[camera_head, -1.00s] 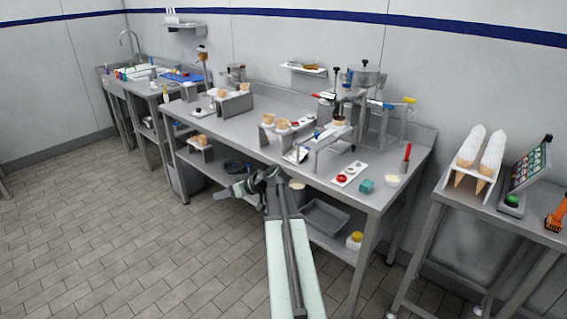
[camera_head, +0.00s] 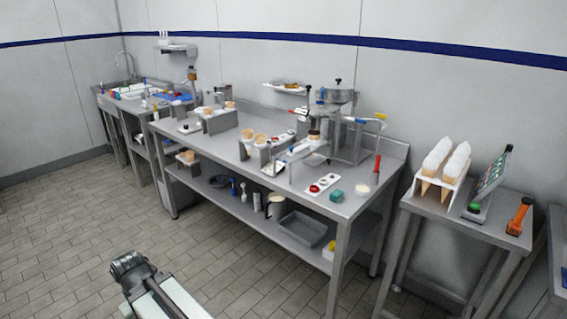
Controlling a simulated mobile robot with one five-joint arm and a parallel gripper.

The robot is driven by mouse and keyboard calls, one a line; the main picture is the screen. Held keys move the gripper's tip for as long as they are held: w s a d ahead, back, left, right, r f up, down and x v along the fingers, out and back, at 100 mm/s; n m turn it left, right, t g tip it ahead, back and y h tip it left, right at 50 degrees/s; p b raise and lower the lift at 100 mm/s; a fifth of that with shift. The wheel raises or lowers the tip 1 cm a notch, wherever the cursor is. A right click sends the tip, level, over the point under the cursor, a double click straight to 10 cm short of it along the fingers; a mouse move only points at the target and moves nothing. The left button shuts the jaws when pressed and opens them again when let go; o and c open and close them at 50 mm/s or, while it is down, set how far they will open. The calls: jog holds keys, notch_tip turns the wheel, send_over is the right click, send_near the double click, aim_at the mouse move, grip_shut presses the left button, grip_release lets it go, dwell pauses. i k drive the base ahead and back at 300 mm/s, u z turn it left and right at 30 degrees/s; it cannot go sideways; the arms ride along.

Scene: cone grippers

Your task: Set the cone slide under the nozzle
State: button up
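A dispensing machine (camera_head: 334,97) with a metal hopper stands at the back right of the long steel table. Its nozzle is too small to make out clearly. A light metal piece (camera_head: 313,147), which may be the cone slide, is in front of the machine, with a tan cone (camera_head: 314,135) near its upper end. I cannot tell whether the cone is exactly under the nozzle. My arm shows at the lower left, off the table over the floor, ending in a dark joint. My gripper's fingers do not show.
The long steel table (camera_head: 218,148) also holds cone stands, a white strip with red pieces (camera_head: 322,185), a teal block (camera_head: 336,196) and a red-handled tool (camera_head: 376,168). A side table (camera_head: 465,217) with wrapped cones stands at the right. The floor in front is clear.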

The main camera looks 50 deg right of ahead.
aim_at(305, 144)
jog(key=k, duration=1.1)
jog(key=z, duration=0.35)
jog(key=i, duration=1.75)
jog(key=u, duration=0.35)
